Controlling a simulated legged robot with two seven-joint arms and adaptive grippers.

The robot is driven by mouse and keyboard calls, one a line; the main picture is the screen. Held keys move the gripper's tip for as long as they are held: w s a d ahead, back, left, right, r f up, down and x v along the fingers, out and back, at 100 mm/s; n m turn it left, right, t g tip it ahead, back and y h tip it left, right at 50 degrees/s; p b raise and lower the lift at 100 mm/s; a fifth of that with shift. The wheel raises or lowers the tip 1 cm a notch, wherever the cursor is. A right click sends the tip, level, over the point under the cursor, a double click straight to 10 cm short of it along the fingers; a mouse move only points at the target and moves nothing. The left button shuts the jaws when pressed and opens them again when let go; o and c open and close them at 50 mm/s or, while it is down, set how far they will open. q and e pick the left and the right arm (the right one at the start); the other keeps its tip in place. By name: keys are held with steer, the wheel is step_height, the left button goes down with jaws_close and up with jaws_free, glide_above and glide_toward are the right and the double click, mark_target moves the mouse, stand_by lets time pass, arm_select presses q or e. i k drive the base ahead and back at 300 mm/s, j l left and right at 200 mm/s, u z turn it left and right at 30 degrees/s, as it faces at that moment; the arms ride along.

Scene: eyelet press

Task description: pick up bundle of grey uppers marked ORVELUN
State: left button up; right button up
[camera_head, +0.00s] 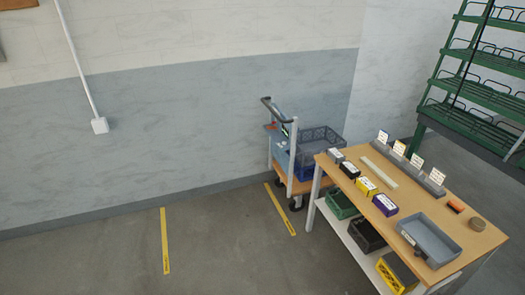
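Several small banded bundles stand in a row along the left edge of the wooden-topped table (420,215). From back to front they are a grey bundle (335,156), a dark bundle (349,170), a yellow bundle (366,187) and a purple bundle (385,205). Each carries a pale label or band. The writing is too small to read, so I cannot confirm which one says ORVELUN. Neither of my grippers is in view.
A grey tray (449,254) lies at the table's front. A card holder (413,168) stands along the far side. Crates, including a green crate (341,204), sit on the lower shelf. A trolley (297,172) stands behind, a green rack (472,122) right. The left floor is clear.

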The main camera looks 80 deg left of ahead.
mark_target(337, 156)
steer(key=u, duration=1.9)
steer(key=i, duration=0.15)
steer(key=z, duration=0.05)
